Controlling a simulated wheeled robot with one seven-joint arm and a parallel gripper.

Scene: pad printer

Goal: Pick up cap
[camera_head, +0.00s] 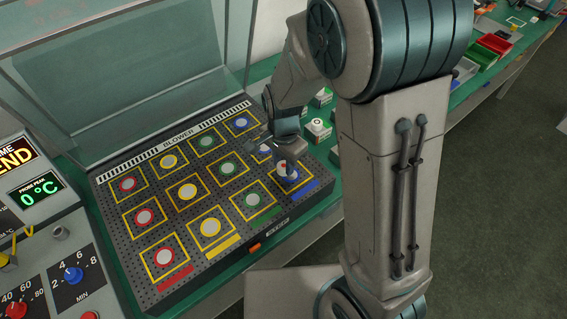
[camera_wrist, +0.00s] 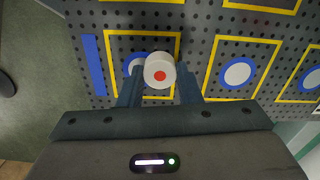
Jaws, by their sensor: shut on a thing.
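The cap (camera_wrist: 160,69) is a small white cylinder with a red dot on its top, in the wrist view. My gripper (camera_wrist: 159,80) is shut on it, with one finger on each side. Behind the cap, a blue ring with a white middle (camera_wrist: 134,62) inside a yellow square is partly hidden. In the head view my gripper (camera_head: 284,164) is at the front right of the perforated board (camera_head: 230,219), over the front blue place. The cap shows there only as a small white and red patch. I cannot tell whether the cap touches the board.
The board has rows of yellow squares with red, yellow, green and blue rings. A clear hood (camera_head: 130,75) stands over its back. A control panel (camera_head: 75,262) is at the left. Small white boxes (camera_head: 318,129) stand on the green bench at the right. Coloured bins (camera_head: 484,57) are farther back.

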